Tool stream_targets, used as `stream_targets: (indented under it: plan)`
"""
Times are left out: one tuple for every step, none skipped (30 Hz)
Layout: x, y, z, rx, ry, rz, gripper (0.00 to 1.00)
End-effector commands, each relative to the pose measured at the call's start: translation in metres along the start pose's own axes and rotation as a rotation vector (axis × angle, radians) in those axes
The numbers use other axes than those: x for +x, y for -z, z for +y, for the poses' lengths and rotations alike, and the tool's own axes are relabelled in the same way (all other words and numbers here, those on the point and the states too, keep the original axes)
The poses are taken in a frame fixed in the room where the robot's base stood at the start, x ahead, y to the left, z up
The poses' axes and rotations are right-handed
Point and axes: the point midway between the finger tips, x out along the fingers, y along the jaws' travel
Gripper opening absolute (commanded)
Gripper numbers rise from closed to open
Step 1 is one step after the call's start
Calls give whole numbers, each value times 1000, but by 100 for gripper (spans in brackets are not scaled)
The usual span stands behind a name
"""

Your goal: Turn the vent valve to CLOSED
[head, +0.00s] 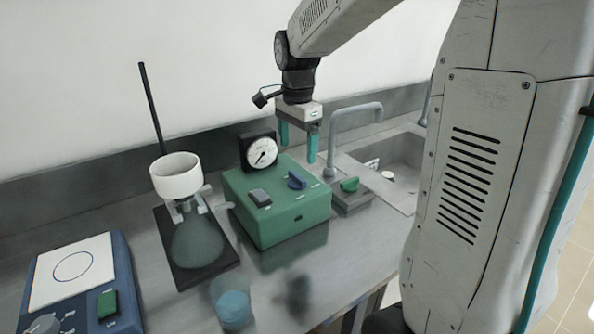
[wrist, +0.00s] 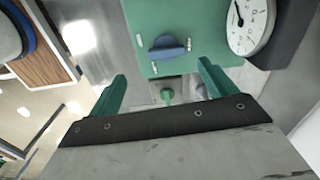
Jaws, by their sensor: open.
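A green box (head: 275,218) stands on the bench with a blue knob (head: 297,180) on its top, likely the vent valve. In the wrist view the blue knob (wrist: 167,53) lies roughly crosswise, with small labels around it too small to read. My gripper (head: 298,150) is open and empty, pointing down above the back of the box near the knob. In the wrist view the knob shows just beyond the gap between the fingertips (wrist: 162,72). The fingers appear apart from the knob.
A dial gauge (head: 262,152) in a black housing stands at the box's back left. A filter funnel (head: 176,177) on a flask, a beaker (head: 231,305) and a blue hotplate (head: 82,285) are left and front.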

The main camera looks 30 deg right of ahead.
Motion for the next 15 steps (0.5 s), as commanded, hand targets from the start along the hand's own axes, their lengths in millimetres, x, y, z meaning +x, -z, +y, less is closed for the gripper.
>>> stream_targets:
  plan:
    - [4,5,-6,36,-4,-1,84]
    - [6,6,-8,51,-5,-1,84]
    - [8,8,-10,67,-6,-2,84]
    - [11,8,-11,73,-7,-2,84]
    - [14,9,-11,78,-8,-2,84]
    - [18,9,-12,81,-8,-2,84]
    - [22,9,-12,81,-7,-2,84]
    - [26,9,-12,81,-8,-2,84]
    - [32,9,-11,80,-8,-2,84]
    - [38,9,-11,80,-9,-2,84]
    - [43,8,-11,79,-10,-3,84]
    - [50,9,-11,79,-9,-2,84]
    - [54,8,-11,79,-9,-3,84]
    - [59,8,-11,79,-9,-2,84]
    - [65,8,-11,78,-8,-2,84]
